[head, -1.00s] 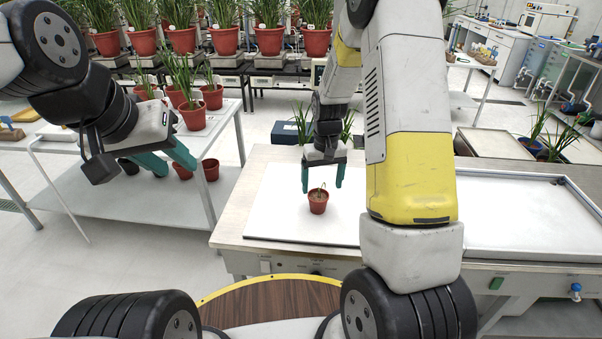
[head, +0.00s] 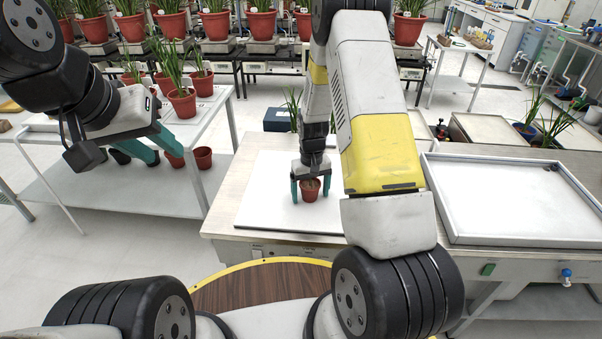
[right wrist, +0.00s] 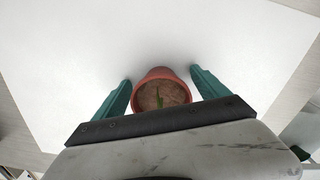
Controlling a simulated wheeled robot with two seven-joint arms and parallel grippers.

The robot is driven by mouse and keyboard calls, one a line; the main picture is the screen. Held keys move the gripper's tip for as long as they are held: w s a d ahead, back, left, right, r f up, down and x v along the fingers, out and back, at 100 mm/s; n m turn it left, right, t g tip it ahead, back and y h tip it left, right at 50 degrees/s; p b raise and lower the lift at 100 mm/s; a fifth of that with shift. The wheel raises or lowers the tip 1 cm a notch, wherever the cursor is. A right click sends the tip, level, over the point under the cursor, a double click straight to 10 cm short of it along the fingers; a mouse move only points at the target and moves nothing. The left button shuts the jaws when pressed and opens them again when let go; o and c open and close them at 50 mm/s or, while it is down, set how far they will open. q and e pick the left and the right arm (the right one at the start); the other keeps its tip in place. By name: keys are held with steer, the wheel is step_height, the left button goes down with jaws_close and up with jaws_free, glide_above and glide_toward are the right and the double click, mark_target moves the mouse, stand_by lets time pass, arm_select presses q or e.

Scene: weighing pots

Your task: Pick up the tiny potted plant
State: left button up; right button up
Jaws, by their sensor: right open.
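The tiny potted plant (head: 310,193) is a small red-brown pot standing upright on a white board (head: 268,205) on the bench. In the right wrist view the pot (right wrist: 161,88) shows brown soil and a small green sprout. My right gripper (head: 310,190) is open, with its green fingers on either side of the pot.
Red pots with grassy plants (head: 182,104) stand on the left table, with empty pots (head: 203,157) on its lower shelf. A dark blue box (head: 279,119) and a plant lie behind the board. A raised-edge white tray (head: 510,205) is at the right.

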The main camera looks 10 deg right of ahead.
steer(key=shift+c, duration=0.2)
steer(key=shift+r, duration=0.1)
steer(key=c, duration=1.6)
